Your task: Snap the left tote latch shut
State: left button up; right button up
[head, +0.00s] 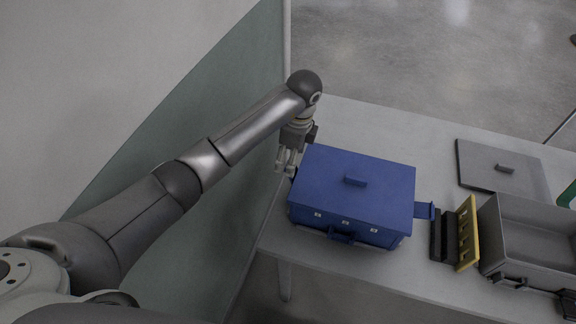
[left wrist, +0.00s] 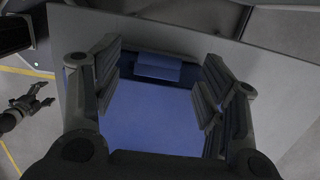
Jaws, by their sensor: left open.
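The blue tote (head: 345,190) stands on the light table with its lid on. A small handle (head: 355,181) is on top of the lid. A blue latch flap (head: 425,210) sticks out on its right side, and another latch (head: 341,238) is on the front. My left gripper (head: 287,162) is open and points down beside the tote's left side, near the back corner. It hides any left latch in the head view. In the left wrist view a blue block (left wrist: 158,67) and blue surface (left wrist: 145,118) show between the open fingers; I cannot tell contact.
A yellow and black rack (head: 466,233) stands right of the tote, beside an open grey crate (head: 530,240). A flat grey lid (head: 500,166) lies behind it. A dark gripper, seemingly my right (left wrist: 38,103), shows small in the left wrist view.

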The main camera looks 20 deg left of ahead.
pick_arm(q)
jog(key=shift+d+r, duration=0.2)
jog(key=shift+r, duration=1.2)
jog(key=shift+d+r, duration=0.15)
jog(key=shift+r, duration=1.2)
